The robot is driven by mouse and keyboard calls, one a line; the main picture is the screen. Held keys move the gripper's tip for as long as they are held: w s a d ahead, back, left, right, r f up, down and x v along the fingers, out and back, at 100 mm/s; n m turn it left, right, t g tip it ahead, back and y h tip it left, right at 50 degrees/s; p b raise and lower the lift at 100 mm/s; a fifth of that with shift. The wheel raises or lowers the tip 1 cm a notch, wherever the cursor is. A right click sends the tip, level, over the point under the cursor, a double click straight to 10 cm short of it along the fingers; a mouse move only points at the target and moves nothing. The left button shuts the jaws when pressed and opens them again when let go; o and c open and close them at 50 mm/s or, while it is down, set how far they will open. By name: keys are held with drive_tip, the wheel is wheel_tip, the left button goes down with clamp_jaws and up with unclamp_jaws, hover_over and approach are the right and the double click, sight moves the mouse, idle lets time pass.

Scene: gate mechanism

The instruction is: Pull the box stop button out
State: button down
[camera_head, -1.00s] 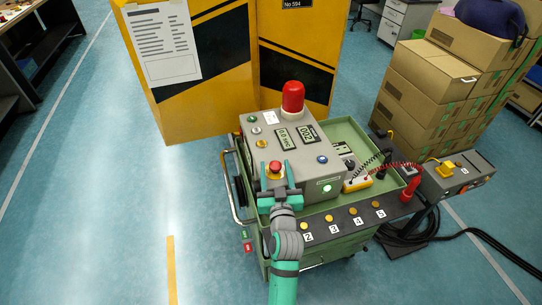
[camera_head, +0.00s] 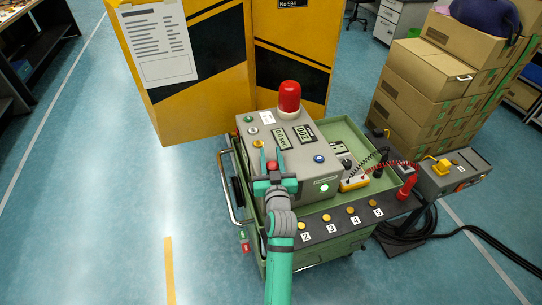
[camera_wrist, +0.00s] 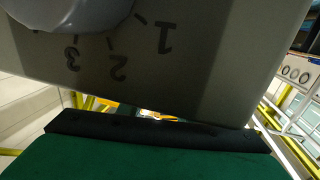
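The red stop button (camera_head: 272,166) sits at the near left of the sloping top of the grey control box (camera_head: 316,186). My gripper (camera_head: 272,160) is at the button, with one teal finger on its left and one on its right. The fingers stand about a button's width apart, and I cannot tell whether they touch it. The button's base is hidden behind my gripper. The button does not show in the wrist view, where a grey panel (camera_wrist: 200,75) with a round knob (camera_wrist: 70,8) and the numbers 1, 2 and 3 fills the upper part.
A red beacon (camera_head: 289,97) stands at the back of the box. The green cart (camera_head: 340,130) holds the box, a yellow meter (camera_head: 354,182) and cables. A second grey box (camera_head: 455,172) is at the right. A yellow cabinet (camera_head: 200,100) stands behind; cartons (camera_head: 430,75) are back right.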

drive_tip(key=shift+r, duration=0.85)
drive_tip(key=c, duration=1.3)
unclamp_jaws()
drive_tip(key=shift+o, duration=0.2)
drive_tip(key=shift+s, duration=0.2)
drive_tip(key=s+d, duration=0.1)
drive_tip(key=s, duration=0.9)
drive_tip(key=shift+s+d, duration=0.2)
drive_tip(key=shift+s, duration=0.05)
drive_tip(key=shift+s+a, duration=0.1)
drive_tip(key=shift+a, duration=0.05)
